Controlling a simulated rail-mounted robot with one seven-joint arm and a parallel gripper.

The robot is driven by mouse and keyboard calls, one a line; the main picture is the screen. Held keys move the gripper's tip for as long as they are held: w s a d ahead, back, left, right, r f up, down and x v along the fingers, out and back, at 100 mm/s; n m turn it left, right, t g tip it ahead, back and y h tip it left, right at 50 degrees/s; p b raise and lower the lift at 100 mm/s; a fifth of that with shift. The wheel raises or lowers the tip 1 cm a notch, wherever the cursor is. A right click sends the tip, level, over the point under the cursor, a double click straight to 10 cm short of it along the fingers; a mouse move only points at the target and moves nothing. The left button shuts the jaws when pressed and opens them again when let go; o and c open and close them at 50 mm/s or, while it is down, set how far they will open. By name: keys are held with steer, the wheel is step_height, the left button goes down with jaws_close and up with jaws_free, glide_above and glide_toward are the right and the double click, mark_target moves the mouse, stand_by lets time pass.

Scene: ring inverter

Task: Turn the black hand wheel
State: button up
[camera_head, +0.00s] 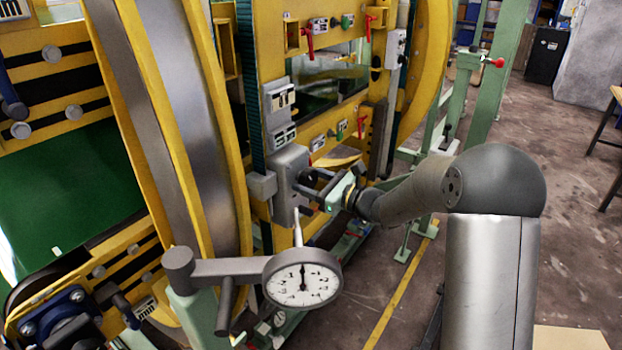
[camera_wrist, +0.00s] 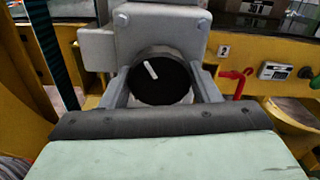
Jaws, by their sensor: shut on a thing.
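The black hand wheel (camera_wrist: 160,80) is a round black knob with a white line mark, on the front of a grey housing. In the wrist view the white mark tilts, its upper end to the left. My gripper (camera_wrist: 163,88) has one finger on each side of the wheel and is shut on it. In the head view my gripper (camera_head: 311,184) reaches the grey housing (camera_head: 290,180) on the yellow machine from the right. The wheel itself is hard to make out there, between the housing and the fingers.
A round dial gauge (camera_head: 302,278) on a grey arm stands in front, below my gripper. A red lever (camera_wrist: 236,83) sits right of the wheel on the yellow frame. Large yellow rings (camera_head: 190,130) rise at the left. Open floor (camera_head: 560,200) lies to the right.

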steer(key=m+p, duration=0.3)
steer(key=m, duration=0.1)
steer(key=shift+r, duration=0.15)
steer(key=m+p, duration=0.4)
steer(key=shift+m, duration=0.3)
steer(key=shift+f, duration=0.2)
steer(key=o, duration=1)
steer(key=b+v, duration=0.2)
steer(key=v, duration=1.5)
steer(key=shift+d, duration=0.2)
steer(key=shift+s, duration=0.1)
